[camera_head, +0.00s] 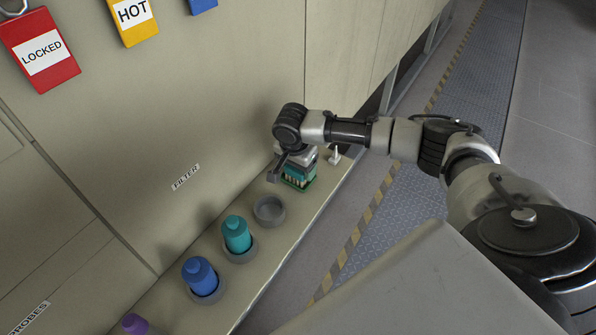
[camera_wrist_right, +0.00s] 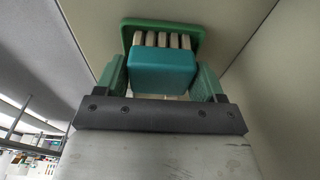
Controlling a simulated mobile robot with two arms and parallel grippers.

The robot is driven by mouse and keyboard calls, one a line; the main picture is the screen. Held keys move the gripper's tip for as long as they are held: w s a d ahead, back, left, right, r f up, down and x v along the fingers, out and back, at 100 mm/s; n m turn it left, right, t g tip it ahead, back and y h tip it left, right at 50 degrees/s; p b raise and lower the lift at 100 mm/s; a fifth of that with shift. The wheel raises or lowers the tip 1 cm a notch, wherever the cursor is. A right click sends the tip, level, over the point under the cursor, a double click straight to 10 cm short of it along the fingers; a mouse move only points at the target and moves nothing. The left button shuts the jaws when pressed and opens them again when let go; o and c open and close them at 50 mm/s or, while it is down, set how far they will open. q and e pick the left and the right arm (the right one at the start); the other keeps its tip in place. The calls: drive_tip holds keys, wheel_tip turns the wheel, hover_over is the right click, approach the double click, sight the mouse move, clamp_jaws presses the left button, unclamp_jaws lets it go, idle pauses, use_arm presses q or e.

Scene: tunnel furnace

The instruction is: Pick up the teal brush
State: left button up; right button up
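The teal brush (camera_wrist_right: 164,72) has a teal block-shaped back and pale bristle rows. Its bristle side faces a green tray (camera_wrist_right: 158,27) in the right wrist view. My right gripper (camera_wrist_right: 163,82) has one green finger on each side of the brush and looks open; I cannot tell whether the fingers touch it. In the head view the right gripper (camera_head: 291,167) is over the brush (camera_head: 298,174) at the far end of the ledge, partly hiding it, with the green tray (camera_head: 299,186) below. My left gripper is not in view.
The ledge (camera_head: 225,277) also bears an empty grey ring holder (camera_head: 269,209), a teal bottle (camera_head: 236,234), a blue bottle (camera_head: 200,275) and a purple item (camera_head: 134,324). A small white object (camera_head: 335,157) stands beyond. The furnace wall (camera_head: 215,125) rises behind.

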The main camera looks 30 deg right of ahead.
drive_tip(key=c, duration=0.5)
drive_tip(key=shift+r, duration=0.1)
drive_tip(key=shift+r, duration=0.25)
drive_tip(key=r, duration=0.2)
drive_tip(key=r+b, duration=0.1)
drive_tip(key=shift+s+d+r, duration=0.15)
drive_tip(key=shift+d+r, duration=0.15)
drive_tip(key=s+d+r, duration=0.2)
drive_tip(key=s+d+r+b, duration=0.1)
drive_tip(key=s+d+r, duration=0.1)
drive_tip(key=s+d, duration=0.1)
drive_tip(key=s+d+r, duration=0.2)
drive_tip(key=s, duration=0.1)
drive_tip(key=shift+d+r, duration=0.25)
drive_tip(key=shift+r, duration=0.1)
